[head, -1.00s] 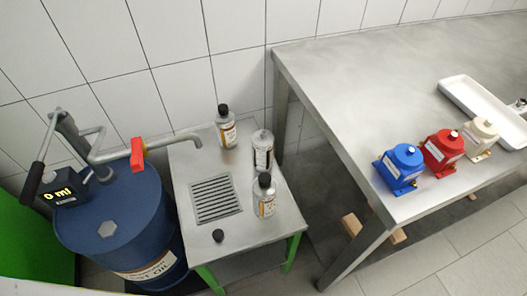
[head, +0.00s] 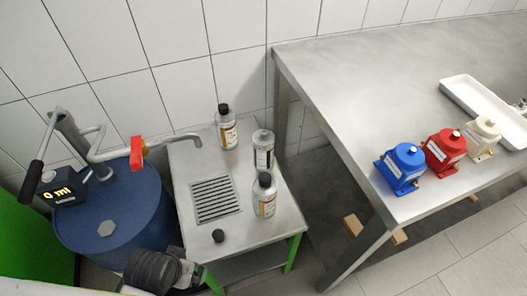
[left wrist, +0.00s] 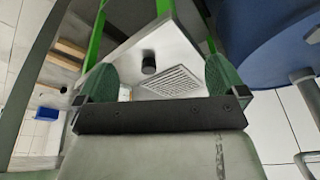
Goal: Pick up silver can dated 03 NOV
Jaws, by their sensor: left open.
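Three silver-grey cans with labels stand upright on the small steel table. The rear can (head: 227,131) and the front can (head: 265,198) have black caps. The middle can (head: 263,152) has a grey top. The dates are too small to read, so I cannot tell which is 03 NOV. My left arm shows at the bottom left of the head view, by the blue drum. In the left wrist view my left gripper (left wrist: 160,82) is open and empty, with the table beyond it. No can shows there. My right gripper is out of view.
A loose black cap (head: 218,236) sits near the table's front, beside the drain grate (head: 215,199). A blue drum (head: 80,225) with a pump spout (head: 185,139) stands left. Blue (head: 401,168), red (head: 444,152) and cream (head: 482,139) pumps and a white tray (head: 470,98) are on the bench.

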